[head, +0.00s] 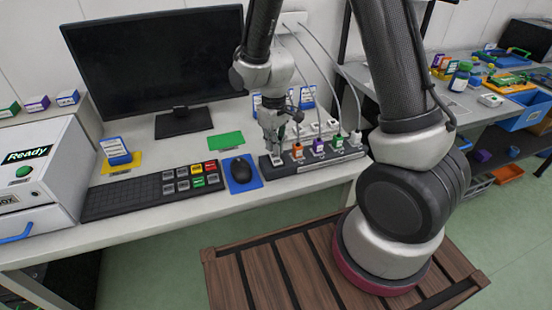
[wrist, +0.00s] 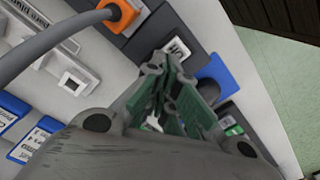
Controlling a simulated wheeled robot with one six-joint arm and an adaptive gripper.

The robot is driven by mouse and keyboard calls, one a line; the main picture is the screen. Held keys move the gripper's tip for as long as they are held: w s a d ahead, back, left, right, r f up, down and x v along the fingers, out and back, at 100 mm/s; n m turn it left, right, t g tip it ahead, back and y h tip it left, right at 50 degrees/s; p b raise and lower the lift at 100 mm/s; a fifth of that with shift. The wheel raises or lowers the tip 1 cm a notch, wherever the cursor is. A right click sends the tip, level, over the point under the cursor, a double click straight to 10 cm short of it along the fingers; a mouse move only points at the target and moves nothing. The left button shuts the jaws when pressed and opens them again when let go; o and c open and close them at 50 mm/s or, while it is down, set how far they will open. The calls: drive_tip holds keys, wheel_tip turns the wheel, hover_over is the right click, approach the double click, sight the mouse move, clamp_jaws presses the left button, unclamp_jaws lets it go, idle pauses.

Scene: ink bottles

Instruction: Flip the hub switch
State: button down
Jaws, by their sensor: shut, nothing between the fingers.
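The dark hub (head: 325,160) lies on the white desk, with orange, purple, green and white plugs along it. My gripper (head: 277,156) points down over the hub's left end, its fingers together and empty. In the wrist view, the hub (wrist: 135,50) runs past the fingertips of my gripper (wrist: 168,68). A pale switch (wrist: 177,47) with dark lettering sits on the hub right by the fingertips. The fingers cover part of the switch, and I cannot tell whether they touch it.
An orange plug (wrist: 121,13) with a grey cable stands on the hub close to my fingers. A mouse (head: 239,169) on a blue pad and a keyboard (head: 125,197) lie to the left. A monitor (head: 155,55) stands behind. The desk front is clear.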

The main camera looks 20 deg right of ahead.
drive_tip(key=shift+f, duration=0.8)
drive_tip(key=shift+r, duration=3.55)
